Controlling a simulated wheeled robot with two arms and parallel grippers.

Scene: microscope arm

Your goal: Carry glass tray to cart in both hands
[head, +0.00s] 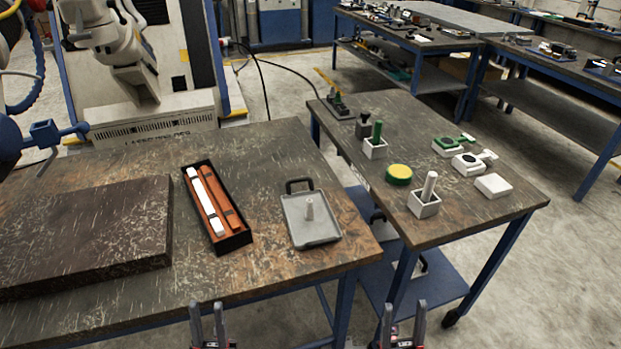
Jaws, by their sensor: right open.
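A grey flat tray (323,231) with a dark loop handle at its far edge lies on the near wooden table, close to its right edge. It looks like the task's tray, and a small pale peg stands on it. The cart (465,218) is the wheeled table just beyond to the right, with a worn dark top and blue frame. My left gripper (208,308) is open and empty at the bottom edge, in front of the near table. My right gripper (403,308) is open and empty at the bottom, right of the tray. Neither touches the tray.
A black box (236,241) with white and orange bars lies left of the tray. A thick dark slab (85,235) covers the table's left.

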